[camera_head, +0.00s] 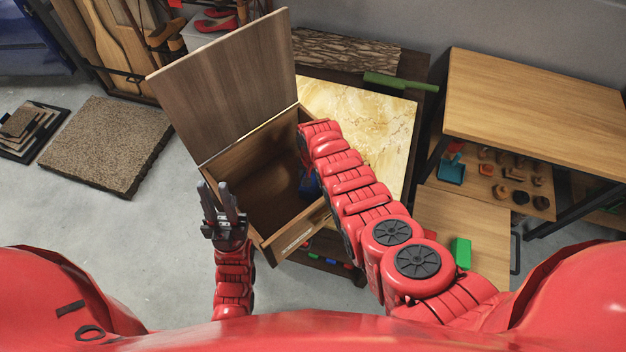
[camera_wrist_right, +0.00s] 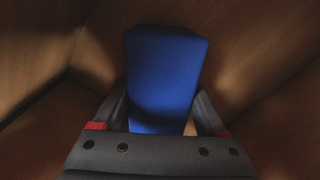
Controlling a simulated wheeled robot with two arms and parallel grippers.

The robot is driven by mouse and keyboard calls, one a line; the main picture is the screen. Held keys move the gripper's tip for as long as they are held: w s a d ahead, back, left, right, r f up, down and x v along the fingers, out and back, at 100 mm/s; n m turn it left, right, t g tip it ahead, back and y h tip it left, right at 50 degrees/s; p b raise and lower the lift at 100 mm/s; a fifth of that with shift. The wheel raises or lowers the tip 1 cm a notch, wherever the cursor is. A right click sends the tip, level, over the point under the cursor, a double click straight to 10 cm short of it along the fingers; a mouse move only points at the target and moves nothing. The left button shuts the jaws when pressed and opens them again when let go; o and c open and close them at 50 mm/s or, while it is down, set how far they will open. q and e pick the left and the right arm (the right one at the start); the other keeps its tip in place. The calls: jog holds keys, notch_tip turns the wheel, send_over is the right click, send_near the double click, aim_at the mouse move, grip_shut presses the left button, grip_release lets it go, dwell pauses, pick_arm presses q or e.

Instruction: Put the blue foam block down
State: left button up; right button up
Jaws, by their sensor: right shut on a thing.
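The blue foam block (camera_wrist_right: 165,60) is held between the two dark fingers of my right gripper (camera_wrist_right: 160,98), inside the wooden box (camera_head: 232,158). In the head view a small blue patch of the block (camera_head: 310,185) shows at the box's right inner side, beside my right arm. My right gripper itself is mostly hidden there by the arm. In the wrist view wooden walls surround the block; I cannot tell whether it touches the box floor. My left gripper (camera_head: 214,186) is open and empty, outside the box at its left front.
The box's lid (camera_head: 228,80) stands open at the back left. A marble-patterned top (camera_head: 385,120) with a green object (camera_head: 387,81) lies right of the box. A wooden table (camera_head: 540,105) is farther right. A green block (camera_head: 461,252) sits on a lower board.

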jog(key=shift+f, duration=0.1)
jog(key=shift+f, duration=0.15)
jog(key=o, duration=1.3)
jog(key=shift+r, duration=0.2)
